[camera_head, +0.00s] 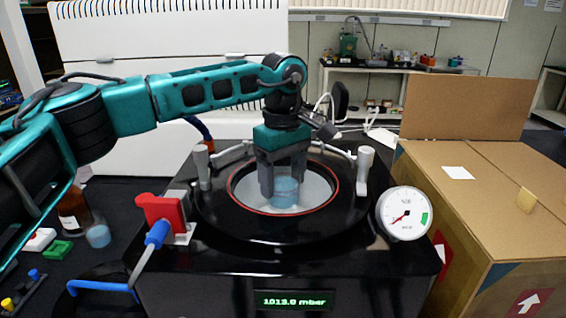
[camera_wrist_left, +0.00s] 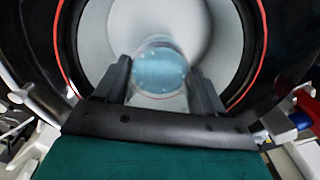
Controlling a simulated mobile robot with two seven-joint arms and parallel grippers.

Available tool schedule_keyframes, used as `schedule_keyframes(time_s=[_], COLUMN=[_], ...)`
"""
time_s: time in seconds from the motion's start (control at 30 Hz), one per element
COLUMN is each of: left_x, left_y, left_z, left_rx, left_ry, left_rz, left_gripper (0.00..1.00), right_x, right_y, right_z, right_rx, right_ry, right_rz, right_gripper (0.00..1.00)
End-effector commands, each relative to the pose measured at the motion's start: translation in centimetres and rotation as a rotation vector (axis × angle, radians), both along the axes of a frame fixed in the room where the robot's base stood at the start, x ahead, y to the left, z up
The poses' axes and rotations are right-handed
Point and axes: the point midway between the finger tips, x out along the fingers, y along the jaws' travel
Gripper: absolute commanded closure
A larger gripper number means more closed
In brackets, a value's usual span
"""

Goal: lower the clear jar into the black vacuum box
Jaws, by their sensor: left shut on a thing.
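The clear jar (camera_head: 286,190), with bluish contents, is between the fingers of my left gripper (camera_head: 284,180). The gripper is shut on it and points down through the round, red-rimmed opening of the black vacuum box (camera_head: 230,262). In the left wrist view the jar (camera_wrist_left: 160,72) sits between the two dark fingers (camera_wrist_left: 160,95), with the pale chamber interior around it. Whether the jar's base touches the chamber floor I cannot tell. My right gripper is in neither view.
A pressure gauge (camera_head: 404,213) is at the box's right front, and a red valve with a blue handle (camera_head: 158,233) at its left front. Grey clamp posts (camera_head: 365,163) flank the opening. A cardboard carton (camera_head: 480,190) stands right. A brown bottle (camera_head: 74,212) stands left.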

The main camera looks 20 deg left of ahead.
Motion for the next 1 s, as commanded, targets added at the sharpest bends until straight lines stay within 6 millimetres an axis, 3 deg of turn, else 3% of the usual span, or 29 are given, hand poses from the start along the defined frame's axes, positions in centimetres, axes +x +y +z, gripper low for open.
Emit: schedule_keyframes(time_s=[0.5,1.0], left_x=[0.0,0.0], left_y=[0.0,-0.1], left_z=[-5.3,-6.5], left_rx=[0.0,-0.001], left_ry=[0.0,-0.001], left_rz=[-0.001,-0.002], left_gripper=[0.7,0.7], right_x=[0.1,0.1], right_y=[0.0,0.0], right_z=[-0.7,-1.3], right_rx=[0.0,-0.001], right_ry=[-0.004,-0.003], right_rz=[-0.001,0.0], right_gripper=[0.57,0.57])
